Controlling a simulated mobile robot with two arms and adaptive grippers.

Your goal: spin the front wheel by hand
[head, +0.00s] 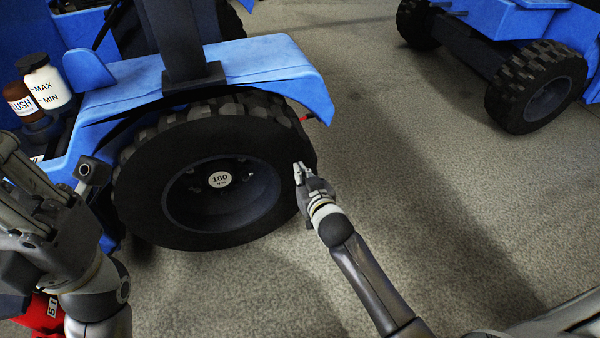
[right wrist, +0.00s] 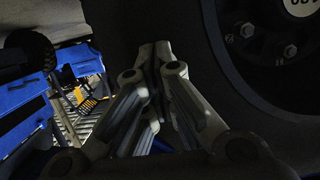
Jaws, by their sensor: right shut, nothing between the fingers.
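The front wheel (head: 245,140) is a large black tyre with a dark rim and a round white hub label reading 180. It stands upright under a blue fender (head: 250,65). In the right wrist view the wheel (right wrist: 255,75) fills the right side, with rim bolts and part of the label showing. My right gripper (head: 300,172) is shut and empty at the tyre's right edge; its closed fingertips (right wrist: 157,55) overlap the dark tyre. I cannot tell whether they touch it. My left gripper (head: 40,180) is at the left edge, apart from the wheel; its fingers are partly cut off.
A red object (head: 40,313) lies at the lower left. Another blue vehicle (head: 515,20) stands at the back right. The grey floor between is clear.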

